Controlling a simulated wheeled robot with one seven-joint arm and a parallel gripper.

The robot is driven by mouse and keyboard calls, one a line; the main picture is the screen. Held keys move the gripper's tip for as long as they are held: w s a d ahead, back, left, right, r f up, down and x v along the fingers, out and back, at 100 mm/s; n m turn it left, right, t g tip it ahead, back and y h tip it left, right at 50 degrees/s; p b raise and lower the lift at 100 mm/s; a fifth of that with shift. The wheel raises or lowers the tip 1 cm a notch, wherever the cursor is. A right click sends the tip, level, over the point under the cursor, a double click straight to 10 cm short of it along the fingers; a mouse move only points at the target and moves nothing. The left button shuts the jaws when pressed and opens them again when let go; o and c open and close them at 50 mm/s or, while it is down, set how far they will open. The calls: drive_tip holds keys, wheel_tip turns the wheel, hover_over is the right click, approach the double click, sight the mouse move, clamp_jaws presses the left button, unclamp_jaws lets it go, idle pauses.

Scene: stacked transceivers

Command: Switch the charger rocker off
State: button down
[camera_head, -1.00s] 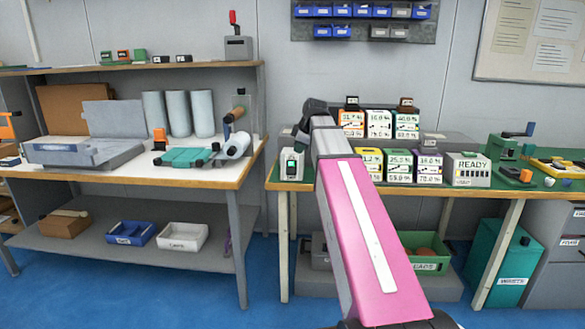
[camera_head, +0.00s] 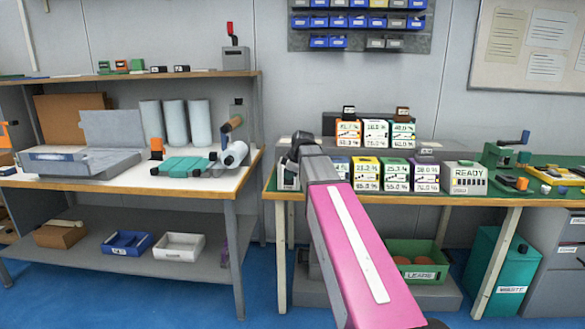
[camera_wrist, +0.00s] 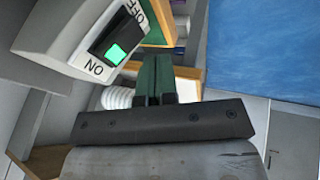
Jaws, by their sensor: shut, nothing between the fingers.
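The charger (camera_wrist: 75,35) is a pale box at the upper left of the wrist view. Its dark rocker (camera_wrist: 118,38) sits between an ON and an OFF label, with a green lit part at the ON end. My gripper (camera_wrist: 155,62) points past the charger's right side in that view; its dark green fingers are together, with nothing between them. A gap shows between the fingers and the rocker. In the head view the charger (camera_head: 287,179) stands at the left end of the right bench, mostly hidden behind my dark wrist; my fingertips are hidden there.
Stacked transceivers (camera_head: 368,168) with number displays stand just right of my arm. A READY unit (camera_head: 466,178) is farther right. The white-topped bench (camera_head: 110,190) on the left is separated from the green bench (camera_head: 445,197) by a narrow gap.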

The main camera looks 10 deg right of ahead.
sight(288, 181)
drive_tip(key=shift+w+d+f, duration=0.2)
drive_tip(key=shift+w+f, duration=0.4)
drive_tip(key=shift+w, duration=0.3)
drive_tip(key=shift+w+d+f, duration=0.2)
drive_tip(key=shift+w+f, duration=0.4)
drive_tip(key=shift+w, duration=0.3)
drive_tip(key=shift+f, duration=0.2)
drive_tip(key=shift+w+t, duration=0.15)
drive_tip(key=shift+t, duration=0.25)
drive_tip(key=shift+r, duration=0.8)
